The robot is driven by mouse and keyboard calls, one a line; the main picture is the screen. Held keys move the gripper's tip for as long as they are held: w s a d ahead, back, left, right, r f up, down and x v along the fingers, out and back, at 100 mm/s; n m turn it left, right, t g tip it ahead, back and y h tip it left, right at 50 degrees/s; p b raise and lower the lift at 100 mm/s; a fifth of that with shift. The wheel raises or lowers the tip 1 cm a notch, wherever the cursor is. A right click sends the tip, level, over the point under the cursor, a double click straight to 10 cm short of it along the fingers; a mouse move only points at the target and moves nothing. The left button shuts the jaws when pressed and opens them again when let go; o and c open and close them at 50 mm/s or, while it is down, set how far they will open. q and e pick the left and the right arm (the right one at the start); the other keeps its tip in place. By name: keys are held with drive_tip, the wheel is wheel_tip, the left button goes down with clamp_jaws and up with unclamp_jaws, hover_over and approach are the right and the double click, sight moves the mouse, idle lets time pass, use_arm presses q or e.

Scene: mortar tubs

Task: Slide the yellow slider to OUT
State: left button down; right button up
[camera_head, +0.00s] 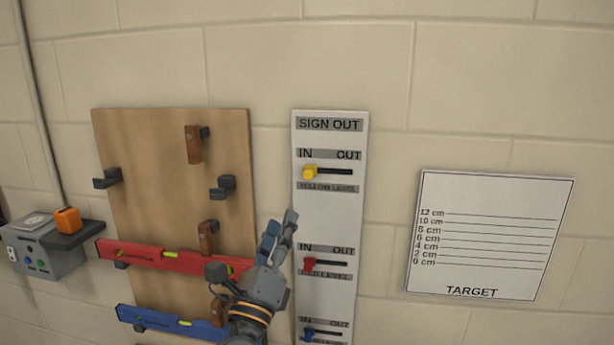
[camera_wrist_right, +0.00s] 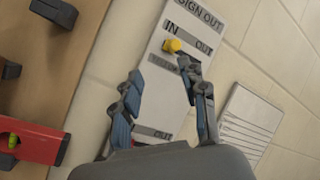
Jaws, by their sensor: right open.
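The yellow slider (camera_head: 310,172) sits at the IN end, the left end, of its dark slot on the white SIGN OUT board (camera_head: 330,225). The slot runs right toward OUT, above a YELLOW LEVEL label. My right gripper (camera_head: 279,228) is below and left of the yellow slider in the head view, apart from it, with its fingers pointing up. In the right wrist view the gripper (camera_wrist_right: 160,95) is open and empty, and the yellow slider (camera_wrist_right: 172,45) shows beyond the fingertips. My left gripper is not in view.
A red slider (camera_head: 309,264) and a blue slider (camera_head: 308,332) sit lower on the board. A wooden board (camera_head: 160,190) with hooks holds a red level (camera_head: 165,257) and a blue level (camera_head: 165,320) at left. A TARGET sheet (camera_head: 488,240) hangs at right. Bare wall lies between.

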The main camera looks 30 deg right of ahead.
sight(308, 176)
drive_tip(key=s+r+m+g+y, duration=0.2)
drive_tip(key=s+r+m+y, duration=0.45)
drive_tip(key=m, duration=0.25)
drive_tip(key=shift+h, duration=0.35)
drive_tip(key=p+x, duration=0.4)
drive_tip(key=x, duration=0.9)
drive_tip(key=shift+s+d+r+p, duration=0.1)
drive_tip(key=shift+p, duration=0.25)
drive_tip(key=shift+w+d, duration=0.25)
drive_tip(key=shift+w, duration=0.1)
clamp_jaws()
